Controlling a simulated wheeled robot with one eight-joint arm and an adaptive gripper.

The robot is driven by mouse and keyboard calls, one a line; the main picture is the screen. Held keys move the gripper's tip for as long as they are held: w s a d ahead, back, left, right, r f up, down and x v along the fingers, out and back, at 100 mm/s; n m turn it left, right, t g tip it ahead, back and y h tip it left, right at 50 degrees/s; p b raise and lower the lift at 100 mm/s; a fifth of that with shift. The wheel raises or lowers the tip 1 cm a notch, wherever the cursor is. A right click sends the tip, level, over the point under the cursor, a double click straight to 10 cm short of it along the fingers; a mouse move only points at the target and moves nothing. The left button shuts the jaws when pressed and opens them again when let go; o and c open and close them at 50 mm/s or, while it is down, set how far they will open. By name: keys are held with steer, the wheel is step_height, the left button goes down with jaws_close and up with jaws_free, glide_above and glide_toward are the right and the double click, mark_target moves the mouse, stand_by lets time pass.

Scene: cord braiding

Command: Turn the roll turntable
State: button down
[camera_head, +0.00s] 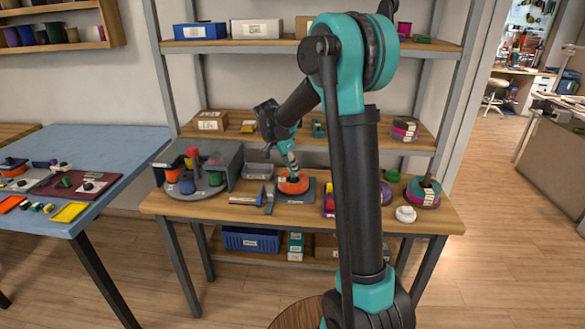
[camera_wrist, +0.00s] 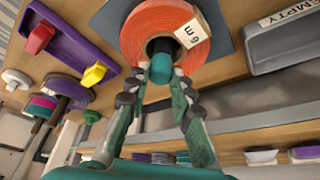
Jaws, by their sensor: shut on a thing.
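A round grey turntable (camera_head: 178,191) sits at the left end of the wooden bench, partly inside a dark grey housing (camera_head: 222,156). In the wrist view the orange roll (camera_wrist: 160,22) carries a white "6 m" label. My gripper (camera_wrist: 161,73) is shut on a teal peg (camera_wrist: 161,52) at the roll's dark centre hole. The turntable is not visible in the wrist view.
A purple tray (camera_head: 328,203) is to the right, partly behind my arm. Hand tools (camera_head: 246,201) lie left of the plate. A shelf (camera_head: 350,132) runs above the bench.

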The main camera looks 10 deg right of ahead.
steer(key=shift+w+m+g, duration=0.1)
steer(key=shift+m+g, duration=0.4)
steer(key=shift+m, duration=0.7)
steer(key=shift+m+g, duration=0.3)
steer(key=shift+m, duration=0.4)
steer(key=c, duration=1.3)
jaws_free()
steer(key=shift+h, duration=0.3)
steer(key=shift+a+r, duration=0.1)
steer(key=v, duration=1.1)
steer(key=shift+a+r, duration=0.1)
steer(key=shift+r, duration=0.3)
